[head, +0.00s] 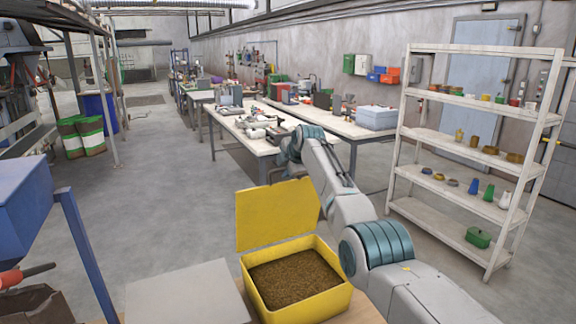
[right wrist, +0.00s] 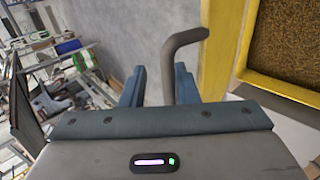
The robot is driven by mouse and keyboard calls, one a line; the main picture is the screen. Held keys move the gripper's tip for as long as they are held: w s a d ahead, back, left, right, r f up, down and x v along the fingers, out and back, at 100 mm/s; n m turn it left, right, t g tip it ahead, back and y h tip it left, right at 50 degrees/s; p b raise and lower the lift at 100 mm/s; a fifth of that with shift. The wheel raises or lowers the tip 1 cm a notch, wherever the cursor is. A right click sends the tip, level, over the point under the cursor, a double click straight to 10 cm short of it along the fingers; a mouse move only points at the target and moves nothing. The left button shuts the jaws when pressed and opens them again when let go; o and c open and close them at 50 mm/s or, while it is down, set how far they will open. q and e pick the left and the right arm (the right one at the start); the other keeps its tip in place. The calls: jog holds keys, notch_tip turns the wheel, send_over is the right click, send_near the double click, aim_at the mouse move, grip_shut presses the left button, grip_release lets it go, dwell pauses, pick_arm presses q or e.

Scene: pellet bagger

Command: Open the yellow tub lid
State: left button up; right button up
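The yellow tub (head: 345,300) stands at the bottom middle of the head view, full of brown pellets. Its yellow lid (head: 278,215) is raised, standing steeply at the tub's far side. My right gripper (head: 290,172) is beyond the lid's upper edge, its fingertips hard to make out there. In the right wrist view, my right gripper (right wrist: 158,86) has its fingers apart. A bent grey bar (right wrist: 185,40) shows between and above them, close to the right finger; I cannot tell if they touch. Part of the tub's rim (right wrist: 287,88) shows at the right. My left gripper is not in view.
A grey panel (head: 185,292) lies left of the tub. A blue machine frame (head: 85,255) stands at the left. A workbench (head: 240,138) with tools is behind, and a white shelf rack (head: 455,145) stands at the right. The floor between is clear.

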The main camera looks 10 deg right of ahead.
jog(key=shift+s+d+r+b, duration=0.2)
jog(key=shift+s+b, duration=0.1)
jog(key=shift+b, duration=0.2)
jog(key=b+v, duration=0.4)
jog(key=v, duration=0.6)
jog(key=shift+a, duration=0.1)
jog(key=shift+f, duration=0.15)
